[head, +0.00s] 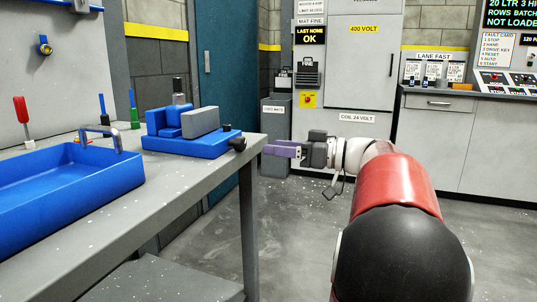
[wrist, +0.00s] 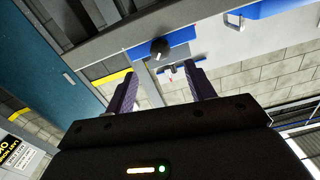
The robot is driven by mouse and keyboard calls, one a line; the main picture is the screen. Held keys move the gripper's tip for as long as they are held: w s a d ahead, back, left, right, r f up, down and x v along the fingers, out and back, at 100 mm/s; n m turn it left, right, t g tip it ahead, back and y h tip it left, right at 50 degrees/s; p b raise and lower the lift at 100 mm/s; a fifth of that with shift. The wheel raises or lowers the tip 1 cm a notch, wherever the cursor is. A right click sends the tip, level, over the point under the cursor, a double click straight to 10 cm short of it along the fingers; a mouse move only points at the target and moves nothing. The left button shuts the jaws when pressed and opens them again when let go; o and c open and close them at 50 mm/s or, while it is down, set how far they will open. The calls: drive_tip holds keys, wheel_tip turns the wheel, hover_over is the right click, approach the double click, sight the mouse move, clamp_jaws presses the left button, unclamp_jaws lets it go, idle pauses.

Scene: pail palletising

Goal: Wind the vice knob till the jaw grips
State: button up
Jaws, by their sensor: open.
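Whether the jaw touches the block I cannot tell. Its black knob (head: 237,144) sticks out at the right end, towards my gripper. My gripper (head: 267,149) is to the right of the knob, its purple fingers pointing at it and a small gap between. In the wrist view my gripper (wrist: 163,74) is open and empty. The knob (wrist: 159,49) shows beyond the fingertips, roughly between them, slightly left of centre.
The workbench (head: 205,167) carries a blue tray (head: 62,200) with a grey handle at the left. A red-handled tool (head: 22,113) and green and blue upright tools stand behind it. A grey cabinet (head: 343,80) and a counter (head: 470,140) stand at the back. Floor right of the bench is clear.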

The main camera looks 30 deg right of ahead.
sight(244, 144)
drive_tip(key=w+a+n+b, duration=0.1)
drive_tip(key=w+a, duration=0.1)
drive_tip(key=w+a+n+b, duration=0.1)
drive_tip(key=w+a, duration=0.1)
drive_tip(key=w, duration=0.1)
drive_tip(key=shift+w+a, duration=0.3)
drive_tip(key=shift+w, duration=0.05)
drive_tip(key=shift+c, duration=0.4)
drive_tip(key=c, duration=0.9)
drive_tip(key=shift+f+m+b, duration=0.1)
drive_tip(key=shift+m+b, duration=0.4)
drive_tip(key=shift+m, duration=0.9)
drive_tip(key=o, duration=1)
